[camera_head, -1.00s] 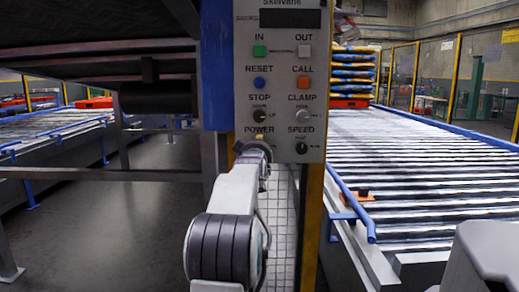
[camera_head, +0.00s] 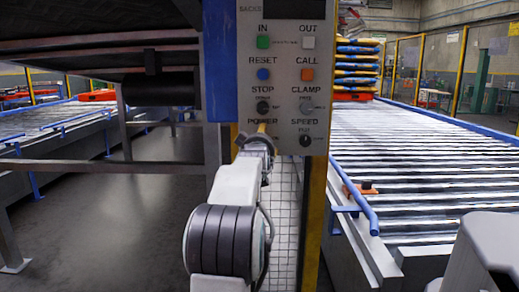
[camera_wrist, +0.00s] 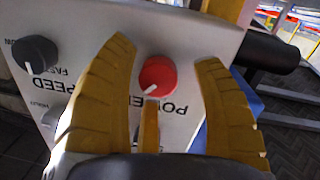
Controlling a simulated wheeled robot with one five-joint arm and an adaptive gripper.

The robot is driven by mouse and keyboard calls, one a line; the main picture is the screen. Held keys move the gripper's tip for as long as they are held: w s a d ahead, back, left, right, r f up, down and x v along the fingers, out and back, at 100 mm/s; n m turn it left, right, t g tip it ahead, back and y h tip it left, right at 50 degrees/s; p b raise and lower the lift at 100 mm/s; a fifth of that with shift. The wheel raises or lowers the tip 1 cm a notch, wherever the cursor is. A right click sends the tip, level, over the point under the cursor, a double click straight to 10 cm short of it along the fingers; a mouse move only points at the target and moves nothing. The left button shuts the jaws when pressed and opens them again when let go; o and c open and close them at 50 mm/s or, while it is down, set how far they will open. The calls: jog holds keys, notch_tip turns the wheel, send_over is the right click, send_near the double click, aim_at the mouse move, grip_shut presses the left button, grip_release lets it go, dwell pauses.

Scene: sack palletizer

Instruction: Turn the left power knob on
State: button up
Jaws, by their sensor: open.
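The control panel (camera_head: 281,75) faces me in the head view, with a POWER label at its lower left. The POWER knob is hidden there behind my arm. In the wrist view the knob is red and round (camera_wrist: 158,76), with a white pointer mark at its lower edge beside the POWER lettering. My gripper (camera_wrist: 168,55) is open, with its yellow fingers on either side of the red knob. The fingers appear apart from it. In the head view my gripper (camera_head: 262,130) reaches the panel's lower left and is mostly hidden.
The black SPEED knob (camera_head: 306,141) is right of POWER; it also shows in the wrist view (camera_wrist: 35,54), left of my gripper. STOP (camera_head: 263,107) and CLAMP (camera_head: 306,107) knobs sit above. A roller conveyor (camera_head: 420,160) with a blue rail lies at right.

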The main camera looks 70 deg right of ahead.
jog(key=v, duration=1)
jog(key=shift+a, duration=0.4)
